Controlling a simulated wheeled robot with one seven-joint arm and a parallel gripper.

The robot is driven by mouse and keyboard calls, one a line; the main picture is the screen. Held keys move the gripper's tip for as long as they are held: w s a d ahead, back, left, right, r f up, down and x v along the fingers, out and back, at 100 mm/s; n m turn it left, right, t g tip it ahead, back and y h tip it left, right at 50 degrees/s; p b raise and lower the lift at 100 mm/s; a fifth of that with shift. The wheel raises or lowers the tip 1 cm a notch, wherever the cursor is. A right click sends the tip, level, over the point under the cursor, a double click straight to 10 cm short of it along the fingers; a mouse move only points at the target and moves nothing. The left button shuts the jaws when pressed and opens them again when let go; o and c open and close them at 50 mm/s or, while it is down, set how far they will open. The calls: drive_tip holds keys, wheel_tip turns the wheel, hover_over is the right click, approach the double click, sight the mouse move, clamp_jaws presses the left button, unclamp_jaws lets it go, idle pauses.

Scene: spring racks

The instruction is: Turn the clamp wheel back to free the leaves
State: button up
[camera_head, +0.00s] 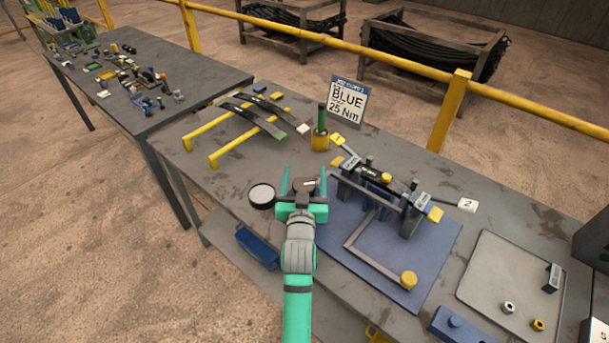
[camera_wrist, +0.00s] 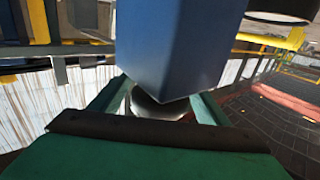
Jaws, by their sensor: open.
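My gripper (camera_head: 303,183) is green and open over the table, left of the clamp fixture. A small dark and pale part shows between its fingers; I cannot tell if it touches them. In the wrist view, a blue block (camera_wrist: 178,45) and a grey rounded thing (camera_wrist: 160,106) appear at the fingers (camera_wrist: 162,98). The clamp fixture (camera_head: 412,215) has dark uprights on a blue mat (camera_head: 435,250), with a dark leaf bundle across it. A grey bent bar (camera_head: 375,258) ends in a yellow knob (camera_head: 408,280). I cannot tell which part is the clamp wheel.
Two dark leaves (camera_head: 252,117) lie on yellow rails (camera_head: 207,129) at the back left. A round black-rimmed disc (camera_head: 262,195) is left of my gripper. A grey tray (camera_head: 505,280) lies right.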

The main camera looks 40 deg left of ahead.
sight(295, 180)
drive_tip(key=shift+c, duration=0.6)
drive_tip(key=c, duration=0.9)
drive_tip(key=shift+n+g+y, duration=0.6)
drive_tip(key=shift+y, duration=0.1)
drive_tip(key=shift+s+a+n+g+y, duration=0.2)
drive_tip(key=shift+n+g+y, duration=0.5)
drive_tip(key=shift+g+y, duration=0.1)
drive_tip(key=n+g+y, duration=0.2)
drive_tip(key=g, duration=0.1)
drive_tip(key=s+n+g, duration=0.1)
drive_tip(key=shift+a+n+g+y, duration=0.3)
drive_tip(key=shift+g+y, duration=0.1)
drive_tip(key=shift+s+a+n+g+y, duration=0.1)
drive_tip(key=shift+s+n+g+y, duration=0.2)
drive_tip(key=shift+n+g, duration=0.7)
drive_tip(key=shift+s+a+n+g+y, duration=0.2)
drive_tip(key=shift+n+g, duration=0.35)
drive_tip(key=shift+g, duration=0.85)
drive_tip(key=shift+s+d+n+g+y, duration=0.1)
drive_tip(key=shift+s+n+g+y, duration=0.2)
drive_tip(key=shift+n+g, duration=0.7)
drive_tip(key=shift+s+g, duration=0.1)
drive_tip(key=shift+g, duration=0.2)
